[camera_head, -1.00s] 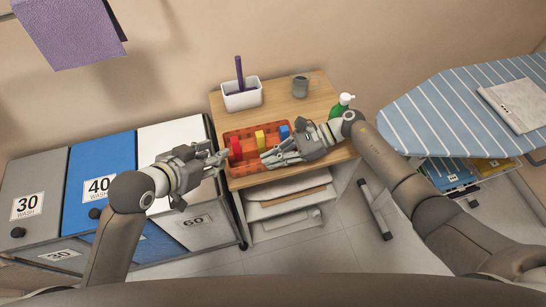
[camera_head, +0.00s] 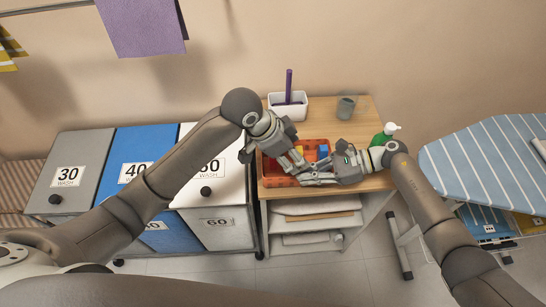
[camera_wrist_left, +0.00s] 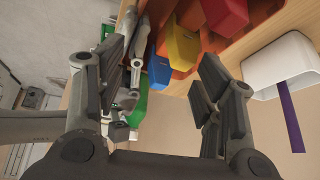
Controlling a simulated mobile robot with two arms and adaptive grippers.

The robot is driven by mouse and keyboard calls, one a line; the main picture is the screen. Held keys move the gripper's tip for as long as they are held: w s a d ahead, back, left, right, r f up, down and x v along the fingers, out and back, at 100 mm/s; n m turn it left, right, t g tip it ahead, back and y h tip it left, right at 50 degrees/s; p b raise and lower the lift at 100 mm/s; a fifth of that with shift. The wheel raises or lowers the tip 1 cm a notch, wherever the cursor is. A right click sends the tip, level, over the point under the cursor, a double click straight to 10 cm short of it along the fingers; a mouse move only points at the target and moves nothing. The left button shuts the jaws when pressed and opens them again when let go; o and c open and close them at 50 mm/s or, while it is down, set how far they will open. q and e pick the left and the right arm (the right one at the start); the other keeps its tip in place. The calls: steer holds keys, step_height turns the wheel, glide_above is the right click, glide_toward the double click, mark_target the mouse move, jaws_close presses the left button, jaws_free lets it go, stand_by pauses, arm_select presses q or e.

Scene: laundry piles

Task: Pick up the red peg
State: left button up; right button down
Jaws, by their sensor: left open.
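The red peg (camera_wrist_left: 224,14) shows in the left wrist view as a block in the orange tray, beside a yellow block.
The orange tray (camera_head: 267,180) also holds a yellow block (camera_head: 299,150) and a blue block (camera_head: 323,151). A white holder (camera_head: 288,107) with a purple stick, a grey cup (camera_head: 346,107) and a green bottle (camera_head: 383,135) stand on the wooden table (camera_head: 367,187). Laundry bins are at left.

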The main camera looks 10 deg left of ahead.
arm_select(q)
steer(key=w+a+r+m+g+y, duration=0.1)
steer(key=a+r+g+y, duration=0.1)
steer(key=a+y, duration=0.1)
steer(key=w+a+r+m+g+y, duration=0.1)
steer(key=a, duration=0.1)
steer(key=shift+w+r+m+y, duration=0.3)
steer(key=shift+w+r+y, duration=0.05)
steer(key=shift+r+y, duration=0.05)
steer(key=shift+f, duration=0.25)
step_height(320, 180, down, 11)
steer(key=shift+a+f, duration=0.1)
steer(key=shift+f, duration=0.05)
steer(key=shift+c, duration=0.4)
steer(key=c, duration=0.8)
